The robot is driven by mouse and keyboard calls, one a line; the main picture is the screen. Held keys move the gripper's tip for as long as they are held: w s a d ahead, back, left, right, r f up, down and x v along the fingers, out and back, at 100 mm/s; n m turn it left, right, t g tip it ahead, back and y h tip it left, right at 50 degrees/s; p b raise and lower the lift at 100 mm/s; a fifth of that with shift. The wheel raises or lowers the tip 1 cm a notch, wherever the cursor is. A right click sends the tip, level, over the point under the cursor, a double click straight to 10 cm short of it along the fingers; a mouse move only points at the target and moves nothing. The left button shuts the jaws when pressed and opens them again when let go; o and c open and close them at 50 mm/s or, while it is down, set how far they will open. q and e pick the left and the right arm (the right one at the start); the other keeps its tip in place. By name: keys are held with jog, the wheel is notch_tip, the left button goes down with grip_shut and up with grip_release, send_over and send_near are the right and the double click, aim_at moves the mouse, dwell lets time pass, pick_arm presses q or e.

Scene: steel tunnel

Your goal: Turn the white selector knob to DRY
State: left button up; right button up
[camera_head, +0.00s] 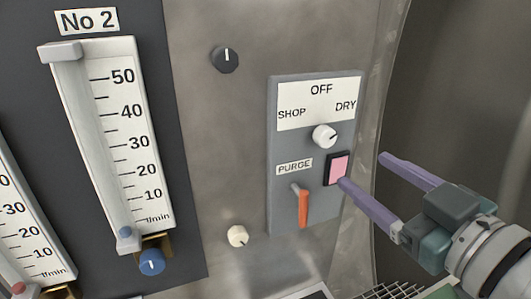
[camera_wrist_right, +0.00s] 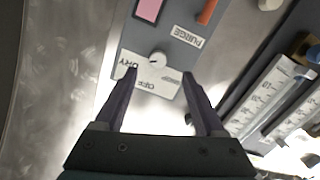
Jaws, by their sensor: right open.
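The white selector knob (camera_head: 325,136) sits on a grey panel (camera_head: 284,225) under a white label plate (camera_head: 320,101) reading SHOP, OFF and DRY. Its small dark mark appears to point right and slightly up, toward the DRY side. The knob also shows in the right wrist view (camera_wrist_right: 158,58), beyond the fingertips. My right gripper (camera_head: 361,170) is open and empty, below and right of the knob, apart from it. In the right wrist view, its two fingers (camera_wrist_right: 160,73) show spread across the label plate. My left gripper is not in view.
A pink button (camera_head: 338,168) in a dark frame sits below the knob, close to one fingertip in the picture. An orange PURGE lever (camera_head: 303,208) is lower left. A black knob (camera_head: 225,59), a cream knob (camera_head: 238,236) and flow gauges (camera_head: 112,140) are further left.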

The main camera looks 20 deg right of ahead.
aim_at(329, 140)
jog(key=shift+t, duration=0.4)
jog(key=w, duration=0.3)
jog(key=w+p, duration=0.1)
jog(key=w, duration=0.6)
jog(key=shift+a+r+p, duration=0.1)
jog(key=shift+a+p, duration=0.25)
jog(key=shift+p, duration=0.05)
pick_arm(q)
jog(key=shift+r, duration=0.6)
pick_arm(e)
jog(key=c, duration=0.6)
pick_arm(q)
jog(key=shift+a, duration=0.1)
pick_arm(e)
grip_shut()
